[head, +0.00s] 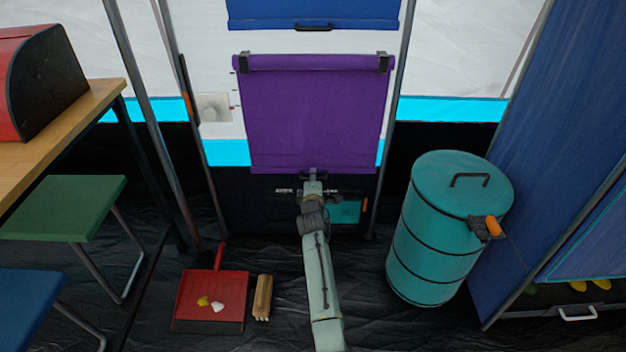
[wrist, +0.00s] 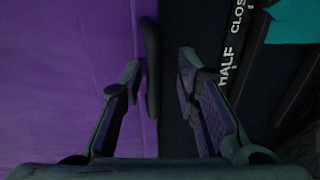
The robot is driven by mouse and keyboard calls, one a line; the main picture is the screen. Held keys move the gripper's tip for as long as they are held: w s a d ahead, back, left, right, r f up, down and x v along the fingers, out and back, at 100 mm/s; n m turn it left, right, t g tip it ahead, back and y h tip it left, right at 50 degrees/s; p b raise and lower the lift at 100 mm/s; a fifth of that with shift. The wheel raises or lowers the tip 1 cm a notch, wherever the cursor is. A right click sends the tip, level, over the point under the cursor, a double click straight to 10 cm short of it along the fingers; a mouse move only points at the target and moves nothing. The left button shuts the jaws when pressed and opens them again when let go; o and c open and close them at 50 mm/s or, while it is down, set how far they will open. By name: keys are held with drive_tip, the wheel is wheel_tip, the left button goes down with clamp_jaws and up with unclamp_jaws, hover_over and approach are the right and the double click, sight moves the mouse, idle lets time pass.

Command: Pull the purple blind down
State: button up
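The purple blind (head: 313,115) hangs from a roller in the middle of the head view, its lower edge just above my gripper. My gripper (head: 312,178) is at the blind's bottom centre, where it partly hides the handle. In the wrist view the purple cloth (wrist: 65,80) fills the left side. The blind's dark handle (wrist: 152,65) lies between the two fingers of my gripper (wrist: 160,62). The fingers are apart, with a visible gap on the right of the handle. The left fingertip is close to the handle; I cannot tell whether it touches.
A strip marked HALF and CLOSE (wrist: 232,50) lies beyond the blind's edge. A blue blind (head: 315,10) hangs above. A teal bin (head: 435,240) stands right, a red dustpan (head: 210,300) and brush (head: 262,297) lie on the floor left, and a table (head: 60,120) is far left.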

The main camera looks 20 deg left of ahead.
sight(313, 155)
drive_tip(key=shift+r, duration=0.1)
wheel_tip(313, 155, up, 10)
idle(0.6)
